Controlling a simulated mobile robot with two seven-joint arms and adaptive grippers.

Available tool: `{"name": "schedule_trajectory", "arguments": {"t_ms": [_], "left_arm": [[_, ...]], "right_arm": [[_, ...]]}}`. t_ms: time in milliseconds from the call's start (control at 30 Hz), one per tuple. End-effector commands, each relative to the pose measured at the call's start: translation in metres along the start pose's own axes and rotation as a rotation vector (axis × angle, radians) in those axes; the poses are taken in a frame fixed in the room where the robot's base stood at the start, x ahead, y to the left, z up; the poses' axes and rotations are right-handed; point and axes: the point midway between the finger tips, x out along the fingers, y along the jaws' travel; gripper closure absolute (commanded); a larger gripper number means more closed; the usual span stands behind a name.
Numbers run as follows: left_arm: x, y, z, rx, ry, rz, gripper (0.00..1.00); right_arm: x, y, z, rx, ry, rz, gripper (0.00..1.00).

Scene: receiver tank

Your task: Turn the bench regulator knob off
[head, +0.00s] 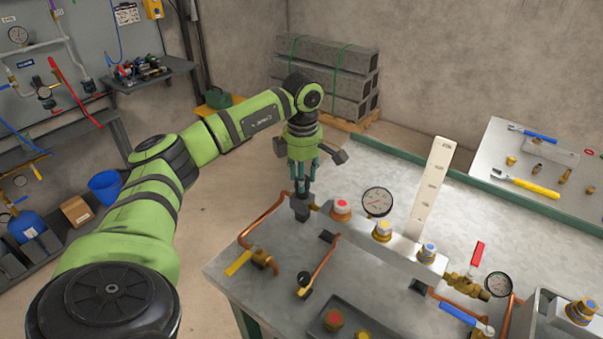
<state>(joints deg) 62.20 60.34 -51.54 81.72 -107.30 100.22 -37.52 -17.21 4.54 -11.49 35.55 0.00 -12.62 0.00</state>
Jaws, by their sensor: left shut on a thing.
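My left gripper (301,194) points down at the left end of the grey manifold block (401,245) on the bench. Its fingers are shut on the bench regulator knob, which they hide almost entirely; I cannot tell its turn position. A round gauge (378,201) stands just right of it. My right gripper is not in view.
A tall white scale plate (430,188) rises behind the block. Copper pipes, a yellow-handled valve (249,262) and a red-handled valve (468,275) stand close by. A dark tray (360,327) is at the front. The bench top (375,165) behind is bare.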

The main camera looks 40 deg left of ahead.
Motion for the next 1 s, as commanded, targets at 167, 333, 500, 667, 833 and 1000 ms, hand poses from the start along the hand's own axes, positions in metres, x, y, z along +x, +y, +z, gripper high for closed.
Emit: {"name": "schedule_trajectory", "arguments": {"t_ms": [167,333,500,667,833,1000], "left_arm": [[0.005,-0.004,0.004,-0.156,0.007,-0.016,0.95],[0.004,-0.004,0.004,-0.318,0.013,-0.015,0.95],[0.004,-0.003,0.004,-0.479,0.018,-0.015,0.95],[0.004,-0.003,0.004,-0.631,0.024,-0.015,0.95],[0.004,-0.002,0.004,-0.793,0.030,-0.015,0.95],[0.004,-0.001,0.004,-0.955,0.035,-0.014,0.95]], "right_arm": [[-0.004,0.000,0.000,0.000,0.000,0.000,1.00],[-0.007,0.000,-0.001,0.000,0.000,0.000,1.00],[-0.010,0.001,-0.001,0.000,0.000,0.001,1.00],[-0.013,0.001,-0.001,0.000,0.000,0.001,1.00],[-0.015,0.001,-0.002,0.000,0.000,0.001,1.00],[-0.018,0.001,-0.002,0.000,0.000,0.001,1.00]]}}
